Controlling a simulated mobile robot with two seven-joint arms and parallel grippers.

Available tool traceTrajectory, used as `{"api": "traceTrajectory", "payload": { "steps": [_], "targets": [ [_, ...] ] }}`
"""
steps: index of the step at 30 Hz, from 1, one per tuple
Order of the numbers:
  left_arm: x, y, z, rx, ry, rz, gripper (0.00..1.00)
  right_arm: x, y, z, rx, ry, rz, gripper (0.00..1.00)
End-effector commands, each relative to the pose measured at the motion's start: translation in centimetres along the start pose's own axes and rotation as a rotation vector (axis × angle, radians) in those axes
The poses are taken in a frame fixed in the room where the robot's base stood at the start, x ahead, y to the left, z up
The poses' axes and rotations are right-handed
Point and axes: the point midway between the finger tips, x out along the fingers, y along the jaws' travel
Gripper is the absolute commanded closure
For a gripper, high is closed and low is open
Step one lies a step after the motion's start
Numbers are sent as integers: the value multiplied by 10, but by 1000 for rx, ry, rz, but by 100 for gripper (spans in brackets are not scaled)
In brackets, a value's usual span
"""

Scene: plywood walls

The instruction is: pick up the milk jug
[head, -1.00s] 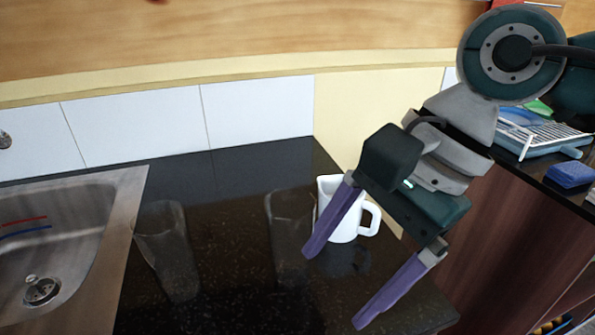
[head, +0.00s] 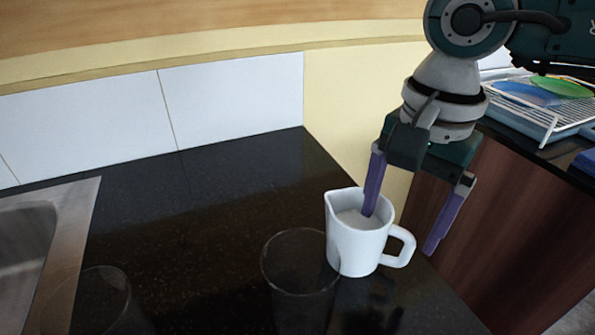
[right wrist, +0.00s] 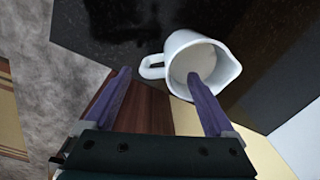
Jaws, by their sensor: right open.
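The milk jug (head: 350,248) is white and stands upright on the dark counter near its right edge, its handle to the right and milk visible inside. It also shows in the right wrist view (right wrist: 178,45), its handle to the left. My right gripper (head: 399,232) is open and points down over the jug. One purple finger overlaps the jug's mouth, and its tip appears to be inside the rim. The other finger is outside, right of the handle. In the right wrist view the open fingers (right wrist: 158,73) span the handle side. My left gripper is not in view.
A clear glass (head: 285,292) stands just left of and in front of the jug. Another clear glass (head: 95,300) is near the metal sink (head: 75,235). A dish rack (head: 545,118) with plates stands on another counter at right. The counter behind the jug is clear.

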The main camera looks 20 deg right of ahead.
Motion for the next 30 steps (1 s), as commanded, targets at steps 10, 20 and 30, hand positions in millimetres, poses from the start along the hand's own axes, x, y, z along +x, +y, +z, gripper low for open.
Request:
{"api": "traceTrajectory", "payload": {
  "steps": [10,20,30],
  "targets": [
    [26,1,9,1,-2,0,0,46,9,0,1,-1,2,10],
    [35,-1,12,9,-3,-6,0,59,7,0,0,-1,-2,10],
    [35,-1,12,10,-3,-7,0,59,7,0,0,-1,-2,46]
  ]
}}
